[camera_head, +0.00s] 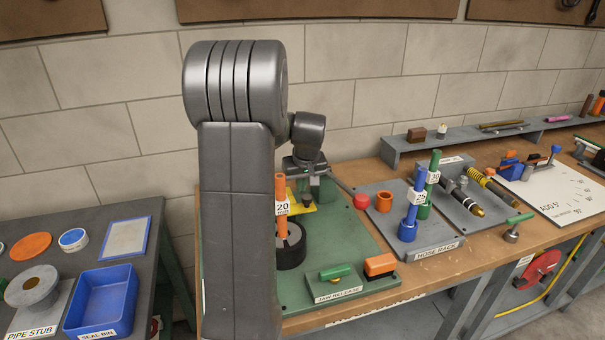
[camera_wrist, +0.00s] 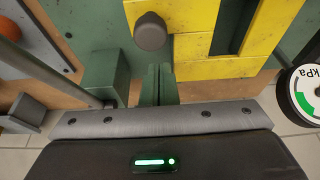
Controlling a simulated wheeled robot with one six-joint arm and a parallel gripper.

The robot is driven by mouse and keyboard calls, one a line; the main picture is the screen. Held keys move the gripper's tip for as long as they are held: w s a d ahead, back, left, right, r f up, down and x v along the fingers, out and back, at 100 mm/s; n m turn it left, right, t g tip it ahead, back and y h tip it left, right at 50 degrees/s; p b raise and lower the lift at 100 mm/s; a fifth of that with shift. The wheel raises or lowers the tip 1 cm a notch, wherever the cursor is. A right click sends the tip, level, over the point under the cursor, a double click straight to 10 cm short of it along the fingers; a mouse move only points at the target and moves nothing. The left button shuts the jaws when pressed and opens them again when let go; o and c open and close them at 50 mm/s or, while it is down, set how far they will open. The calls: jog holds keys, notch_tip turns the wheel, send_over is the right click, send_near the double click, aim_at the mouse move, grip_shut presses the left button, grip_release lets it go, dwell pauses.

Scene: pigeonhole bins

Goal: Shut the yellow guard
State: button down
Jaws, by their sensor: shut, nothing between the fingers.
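The yellow guard (camera_wrist: 203,40) fills the upper middle of the wrist view, with a dark slot in it and a round dark grey knob (camera_wrist: 150,32) at its left edge. In the head view only a small part of the guard (camera_head: 303,209) shows, behind an orange post tagged 20. My gripper (camera_wrist: 161,68) is shut and empty, its fingertips in the picture just below the knob and the guard's lower left corner. I cannot tell whether they touch. In the head view my gripper (camera_head: 305,180) is above the green base plate (camera_head: 345,238). How far the guard stands open is unclear.
A red-balled lever (camera_head: 361,201) is right of the guard. A black round part (camera_head: 290,250) and a green-handled jaw release (camera_head: 335,272) are in front. The hose rack (camera_head: 437,246) stands to the right. A kPa gauge (camera_wrist: 305,92) is at the wrist view's right edge.

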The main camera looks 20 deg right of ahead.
jog(key=shift+s, duration=0.7)
jog(key=shift+s+f, duration=0.1)
jog(key=shift+s, duration=0.3)
jog(key=s+b, duration=0.3)
jog(key=s, duration=0.7)
jog(key=shift+s+a, duration=0.4)
jog(key=v, duration=1.4)
jog(key=shift+f, duration=0.1)
